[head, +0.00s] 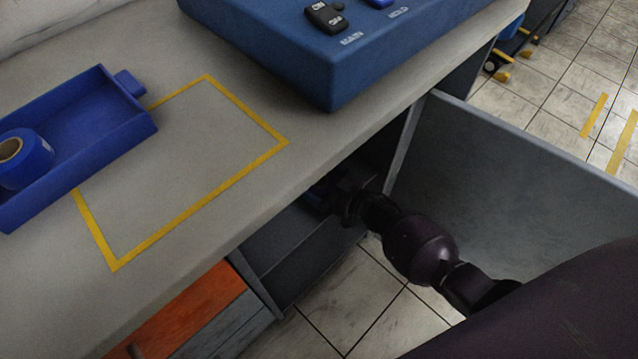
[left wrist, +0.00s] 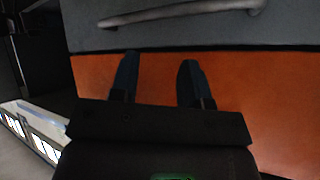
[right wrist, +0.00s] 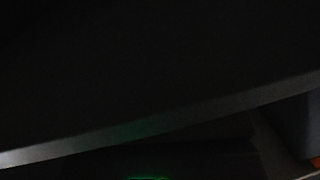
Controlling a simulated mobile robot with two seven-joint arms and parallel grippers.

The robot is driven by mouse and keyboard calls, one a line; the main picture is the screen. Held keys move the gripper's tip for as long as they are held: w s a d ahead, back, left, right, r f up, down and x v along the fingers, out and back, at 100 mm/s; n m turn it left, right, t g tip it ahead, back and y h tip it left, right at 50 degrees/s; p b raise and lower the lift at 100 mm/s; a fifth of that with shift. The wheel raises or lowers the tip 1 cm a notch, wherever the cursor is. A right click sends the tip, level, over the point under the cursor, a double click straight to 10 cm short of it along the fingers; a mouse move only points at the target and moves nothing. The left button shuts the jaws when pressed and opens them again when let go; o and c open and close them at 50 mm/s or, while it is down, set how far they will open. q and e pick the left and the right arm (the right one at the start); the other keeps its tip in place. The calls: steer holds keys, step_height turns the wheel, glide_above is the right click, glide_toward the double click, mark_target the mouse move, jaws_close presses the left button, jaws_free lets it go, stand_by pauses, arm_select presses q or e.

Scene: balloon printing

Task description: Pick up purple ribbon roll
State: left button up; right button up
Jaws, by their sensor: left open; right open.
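I cannot make out a purple ribbon roll in any view. My right gripper (head: 328,192) reaches into the dark open compartment (head: 315,245) under the tabletop. It is open, and its fingertips are mostly lost in shadow with a faint bluish patch around them; I cannot tell whether a roll is there. The right wrist view is nearly black, crossed by a pale slanted edge (right wrist: 160,122).
A blue tray (head: 105,110) holding a blue roll (head: 28,160) stands on the table's left, beside a yellow taped outline (head: 200,200). A blue machine (head: 330,80) stands at the back. The open cabinet door (head: 520,170) lies right of my right arm.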

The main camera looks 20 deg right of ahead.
steer(key=shift+w, duration=0.1)
steer(key=shift+c, duration=0.2)
steer(key=c, duration=0.7)
steer(key=shift+r, duration=0.1)
steer(key=shift+c, duration=0.2)
steer(key=shift+r, duration=0.25)
arm_select(q)
steer(key=s+r+n+p, duration=0.1)
steer(key=p, duration=0.3)
steer(key=s+a+r+n+g+p, duration=0.1)
steer(key=p, duration=0.4)
steer(key=shift+a+r+y, duration=0.2)
steer(key=shift+a+y, duration=0.05)
steer(key=shift+y, duration=0.05)
arm_select(e)
step_height(320, 180, up, 20)
steer(key=shift+f, duration=0.25)
arm_select(q)
steer(key=shift+s, duration=0.1)
arm_select(e)
steer(key=shift+f, duration=0.1)
